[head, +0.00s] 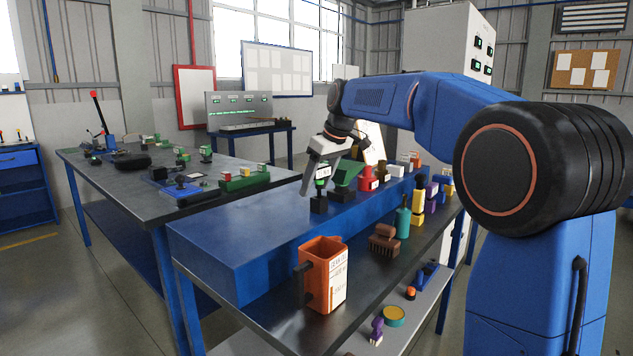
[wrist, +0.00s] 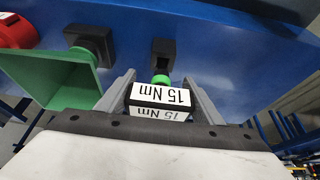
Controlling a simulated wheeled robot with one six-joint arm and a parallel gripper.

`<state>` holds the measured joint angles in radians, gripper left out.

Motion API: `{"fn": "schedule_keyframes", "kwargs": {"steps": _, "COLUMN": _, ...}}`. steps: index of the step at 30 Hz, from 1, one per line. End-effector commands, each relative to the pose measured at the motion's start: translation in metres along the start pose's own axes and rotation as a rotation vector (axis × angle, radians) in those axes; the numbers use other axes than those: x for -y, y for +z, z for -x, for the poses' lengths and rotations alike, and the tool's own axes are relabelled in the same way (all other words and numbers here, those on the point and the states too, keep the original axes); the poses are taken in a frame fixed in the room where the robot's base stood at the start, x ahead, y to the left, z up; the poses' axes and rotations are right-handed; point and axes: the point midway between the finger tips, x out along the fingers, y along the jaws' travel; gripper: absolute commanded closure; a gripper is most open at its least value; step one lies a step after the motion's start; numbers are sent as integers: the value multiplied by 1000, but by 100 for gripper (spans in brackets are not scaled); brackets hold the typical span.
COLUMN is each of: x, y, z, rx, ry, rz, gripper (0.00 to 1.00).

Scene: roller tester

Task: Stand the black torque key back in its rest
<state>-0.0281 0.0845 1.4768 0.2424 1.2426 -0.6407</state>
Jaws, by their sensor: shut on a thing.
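The black torque key (wrist: 160,97) has a white "15 Nm" label and a green collar. My gripper (wrist: 158,92) is shut on its labelled head, one finger on each side. In the head view the key (head: 322,171) is upright under my gripper (head: 318,177), over the blue raised shelf. A small black block with a square opening, seemingly the rest (wrist: 163,50), lies straight below the key; it also shows in the head view (head: 318,204). The key's lower end is at the block's top; I cannot tell how far it sits inside.
A green funnel-shaped piece (wrist: 62,80) on a black block stands close beside the key. A red piece (head: 368,179) stands beyond it. The blue shelf (head: 250,235) is bare to the left. An orange jug (head: 322,275) stands on the lower bench in front.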

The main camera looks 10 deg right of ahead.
Motion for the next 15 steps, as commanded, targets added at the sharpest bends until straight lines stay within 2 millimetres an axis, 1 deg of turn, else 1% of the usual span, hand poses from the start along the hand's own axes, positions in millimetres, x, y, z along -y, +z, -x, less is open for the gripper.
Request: {"fn": "schedule_keyframes", "kwargs": {"steps": 15, "x": 0, "y": 5, "z": -11, "rx": -1, "ry": 0, "rz": 0, "gripper": 100}}
